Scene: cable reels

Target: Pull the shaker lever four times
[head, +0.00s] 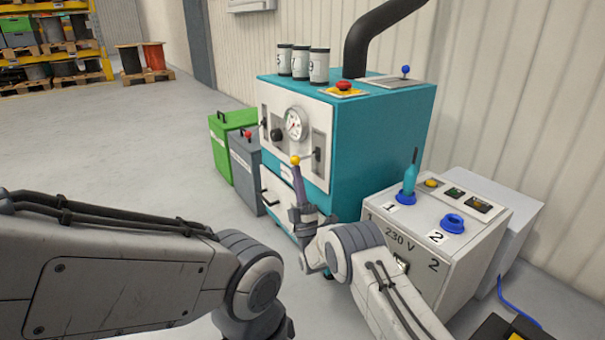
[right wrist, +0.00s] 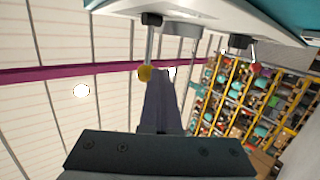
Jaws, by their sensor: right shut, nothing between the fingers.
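A teal and white machine (head: 375,125) stands ahead with two levers on its front. The right one has a yellow knob (head: 295,160) on a thin rod that sticks out of a slot; the left one has a red knob (head: 248,133). No label shows which is the shaker lever. My right gripper (head: 297,173) is shut and empty, its tips just below the yellow knob. In the right wrist view the yellow knob (right wrist: 145,73) lies beside the tips of the closed fingers (right wrist: 160,75); I cannot tell if they touch. My left gripper is out of view.
Three cups (head: 301,63) and a red button (head: 343,85) are on the machine's top. A white 230 V box (head: 405,245) stands at the right, with a teal-handled plug (head: 411,175) in socket 1. Green (head: 232,145) and grey bins (head: 245,170) stand left.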

